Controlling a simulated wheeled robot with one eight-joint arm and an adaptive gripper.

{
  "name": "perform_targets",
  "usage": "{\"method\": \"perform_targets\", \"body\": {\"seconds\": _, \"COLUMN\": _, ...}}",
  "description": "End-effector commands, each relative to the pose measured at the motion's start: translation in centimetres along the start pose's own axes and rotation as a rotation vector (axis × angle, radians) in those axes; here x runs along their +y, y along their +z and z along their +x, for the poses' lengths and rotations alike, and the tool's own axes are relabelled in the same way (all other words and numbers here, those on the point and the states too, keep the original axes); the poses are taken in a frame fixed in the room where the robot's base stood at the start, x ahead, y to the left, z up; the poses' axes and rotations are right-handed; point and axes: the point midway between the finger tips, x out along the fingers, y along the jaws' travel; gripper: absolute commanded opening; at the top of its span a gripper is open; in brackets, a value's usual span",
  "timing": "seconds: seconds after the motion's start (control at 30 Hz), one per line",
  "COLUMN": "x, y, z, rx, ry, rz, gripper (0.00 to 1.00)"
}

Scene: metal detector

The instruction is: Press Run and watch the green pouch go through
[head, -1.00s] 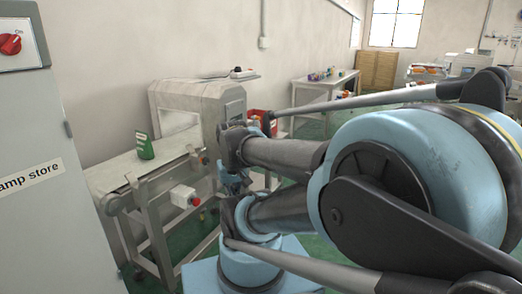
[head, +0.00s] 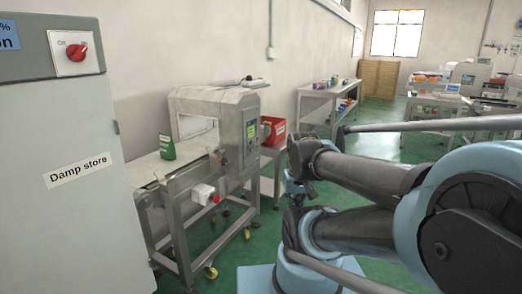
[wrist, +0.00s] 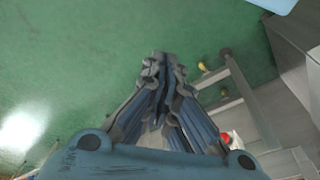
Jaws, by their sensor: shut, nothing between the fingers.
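The green pouch (head: 167,147) stands upright on the belt (head: 150,166) of the metal detector, in front of its tunnel mouth. The metal detector housing (head: 236,97) is a pale metal box. A small panel with a screen and buttons (head: 251,131) is on its side, too small to read, so I cannot tell which button is Run. A red button on a white box (head: 208,195) sits on the frame below the belt. My gripper (wrist: 160,62) is shut and empty, pointing at the green floor in the wrist view, with the stand's leg to its right.
The Damp store cabinet (head: 76,180) stands close at the left, with a red rotary switch (head: 76,52). A red bin (head: 273,130) stands behind the detector. A side table (head: 326,92) with small items is farther back. Green floor (head: 222,254) is clear beside the stand.

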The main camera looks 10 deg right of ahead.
Motion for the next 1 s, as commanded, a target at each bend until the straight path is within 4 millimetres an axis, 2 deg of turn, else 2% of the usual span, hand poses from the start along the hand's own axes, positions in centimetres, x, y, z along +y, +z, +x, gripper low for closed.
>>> {"method": "perform_targets", "body": {"seconds": 0.07, "x": -0.1, "y": 0.6, "z": -0.6, "rx": 0.012, "ry": -0.002, "rz": -0.001, "gripper": 0.00}}
{"method": "perform_targets", "body": {"seconds": 0.13, "x": -0.1, "y": 0.2, "z": -0.8, "rx": 0.019, "ry": -0.007, "rz": -0.005, "gripper": 0.00}}
{"method": "perform_targets", "body": {"seconds": 0.27, "x": -0.6, "y": -2.0, "z": -1.4, "rx": 0.040, "ry": -0.031, "rz": -0.026, "gripper": 0.00}}
{"method": "perform_targets", "body": {"seconds": 0.6, "x": -1.9, "y": -11.2, "z": -2.7, "rx": 0.148, "ry": -0.120, "rz": -0.110, "gripper": 0.00}}
{"method": "perform_targets", "body": {"seconds": 1.0, "x": -2.0, "y": -22.9, "z": -2.3, "rx": 0.296, "ry": -0.196, "rz": -0.195, "gripper": 0.00}}
